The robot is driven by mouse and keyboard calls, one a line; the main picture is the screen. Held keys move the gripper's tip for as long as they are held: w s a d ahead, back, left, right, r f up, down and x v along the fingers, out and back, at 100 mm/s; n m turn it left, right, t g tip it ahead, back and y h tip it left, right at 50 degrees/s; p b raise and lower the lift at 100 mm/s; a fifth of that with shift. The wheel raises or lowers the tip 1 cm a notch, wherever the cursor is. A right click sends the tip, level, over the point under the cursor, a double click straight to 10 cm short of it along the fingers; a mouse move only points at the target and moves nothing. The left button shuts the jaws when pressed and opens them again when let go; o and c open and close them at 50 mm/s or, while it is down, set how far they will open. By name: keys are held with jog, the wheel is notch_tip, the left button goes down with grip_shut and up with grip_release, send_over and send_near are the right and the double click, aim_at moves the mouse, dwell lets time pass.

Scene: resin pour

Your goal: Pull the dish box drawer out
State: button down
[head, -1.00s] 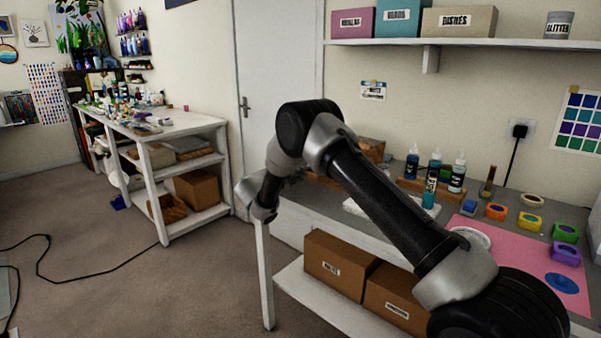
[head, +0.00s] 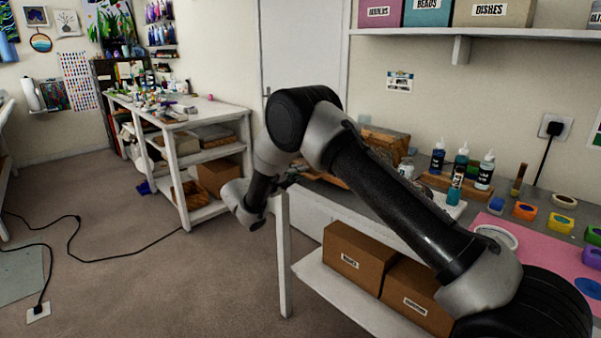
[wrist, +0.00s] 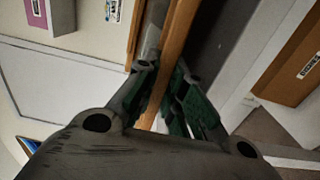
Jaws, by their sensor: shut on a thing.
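My gripper (wrist: 168,88) is shut on a brown wooden edge (wrist: 178,40) in the wrist view, with green-padded fingers on both sides of it. This edge seems to be part of the dish box drawer; a dark surface lies along its right side. In the head view my gripper (head: 286,182) is small and partly hidden by my wrist, at the left end of the worktable (head: 300,210). A brown wooden box (head: 385,142) stands on that table, partly behind my arm. I cannot tell how far the drawer is out.
Cardboard boxes (head: 352,257) sit on the shelf under the worktable. Bottles (head: 462,165), colour pots (head: 525,211) and a pink mat (head: 545,255) lie on top. A white shelf unit (head: 185,160) stands at the left. The floor (head: 150,270) between is open, with a cable (head: 75,245).

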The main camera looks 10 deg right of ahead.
jog(key=c, duration=1.5)
grip_release()
jog(key=shift+s+a, duration=0.15)
jog(key=shift+a, duration=0.05)
jog(key=v, duration=1.2)
